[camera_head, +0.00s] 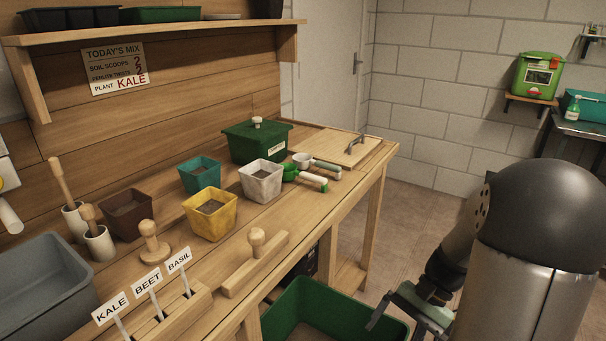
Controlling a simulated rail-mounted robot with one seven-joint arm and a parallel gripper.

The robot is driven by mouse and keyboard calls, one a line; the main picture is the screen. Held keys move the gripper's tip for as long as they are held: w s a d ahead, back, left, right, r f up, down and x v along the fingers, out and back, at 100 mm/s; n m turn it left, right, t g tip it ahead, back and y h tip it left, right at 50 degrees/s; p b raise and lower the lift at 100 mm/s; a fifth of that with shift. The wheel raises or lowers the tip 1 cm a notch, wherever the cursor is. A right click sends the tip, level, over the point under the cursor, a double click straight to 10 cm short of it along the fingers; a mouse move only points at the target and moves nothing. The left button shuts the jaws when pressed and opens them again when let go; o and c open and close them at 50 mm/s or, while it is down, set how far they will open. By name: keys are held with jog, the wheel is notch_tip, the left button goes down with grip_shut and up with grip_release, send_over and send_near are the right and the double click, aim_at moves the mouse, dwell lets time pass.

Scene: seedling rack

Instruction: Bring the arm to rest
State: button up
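My arm (470,235) is at the lower right, to the right of the wooden bench and clear of it. My gripper (393,328) hangs low in front of the bench, over the right part of a green crate (290,297). Its two dark fingers are spread apart with nothing seen between them, so it looks open. Part of the gripper is cut off by the bottom edge.
The bench (205,288) holds a teal pot (201,188), a yellow pot (222,228), a white pot (250,192), a green lidded box (245,148), green-handled tools (312,181) and a wooden float (255,267). Open floor (425,210) lies behind my arm.

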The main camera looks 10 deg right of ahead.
jog(key=s+a+r+n+t+h+p, duration=0.1)
jog(key=s+a+r+n+h+p, duration=0.1)
jog(key=r, duration=0.5)
jog(key=s+a+r+n+t+h+p, duration=0.1)
jog(key=s+a+r+n+h+p, duration=0.1)
jog(key=a+r+n+p, duration=0.3)
jog(key=s+a+r+n+t+h+p, duration=0.1)
jog(key=a+r+n+p, duration=0.3)
jog(key=r, duration=0.5)
jog(key=shift+s+a+r+h+p, duration=0.4)
jog(key=shift+s+a+h+p, duration=0.25)
jog(key=shift+a+h+p, duration=0.4)
